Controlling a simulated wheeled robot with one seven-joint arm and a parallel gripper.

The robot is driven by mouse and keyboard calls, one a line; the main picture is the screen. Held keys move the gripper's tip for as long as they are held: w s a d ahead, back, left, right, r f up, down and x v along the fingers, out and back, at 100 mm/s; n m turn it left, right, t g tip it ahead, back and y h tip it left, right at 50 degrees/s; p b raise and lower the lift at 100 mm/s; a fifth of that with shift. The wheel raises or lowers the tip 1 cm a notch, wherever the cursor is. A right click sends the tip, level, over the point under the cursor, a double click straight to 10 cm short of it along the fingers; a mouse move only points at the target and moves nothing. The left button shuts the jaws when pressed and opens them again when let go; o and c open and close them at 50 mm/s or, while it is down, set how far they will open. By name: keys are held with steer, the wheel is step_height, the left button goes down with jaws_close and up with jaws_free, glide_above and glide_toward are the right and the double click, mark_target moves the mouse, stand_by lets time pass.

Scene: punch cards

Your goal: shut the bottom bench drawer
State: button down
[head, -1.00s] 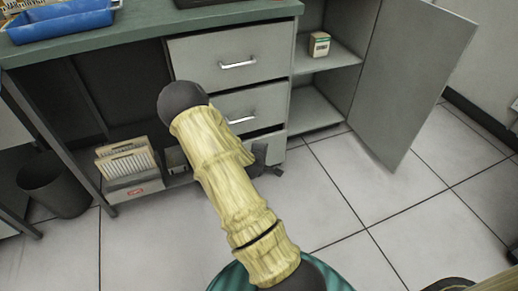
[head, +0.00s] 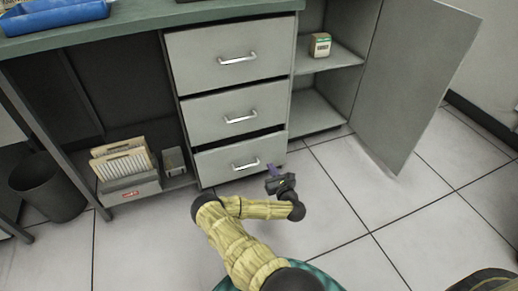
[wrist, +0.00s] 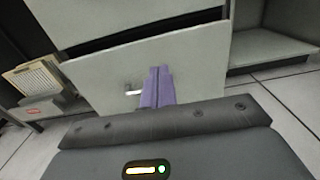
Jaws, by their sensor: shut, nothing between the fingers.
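The bottom drawer (head: 215,170) is the lowest of three grey drawers in the bench, with a silver handle (head: 246,164). A dark gap runs along its top edge, and its front seems to stand slightly out. In the wrist view the drawer front (wrist: 100,75) fills the middle, with part of its handle (wrist: 134,92) showing left of the fingers. My gripper (head: 271,169) is shut and empty, in front of the right part of the drawer front. Its purple fingers (wrist: 158,75) point at the front; I cannot tell whether they touch it.
The middle drawer (head: 205,119) and top drawer (head: 205,63) are above. An open cabinet door (head: 410,85) stands out at the right. A card box (head: 130,190) sits on the low shelf at the left, near a dark bin (head: 50,190). The floor in front is clear.

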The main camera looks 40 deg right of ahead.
mark_target(256, 142)
stand_by(0.3)
steer(key=b+x, duration=0.7)
steer(key=x, duration=0.5)
steer(key=shift+w+f, duration=0.15)
steer(key=shift+w, duration=0.3)
steer(key=shift+w+d, duration=0.15)
steer(key=shift+w, duration=0.35)
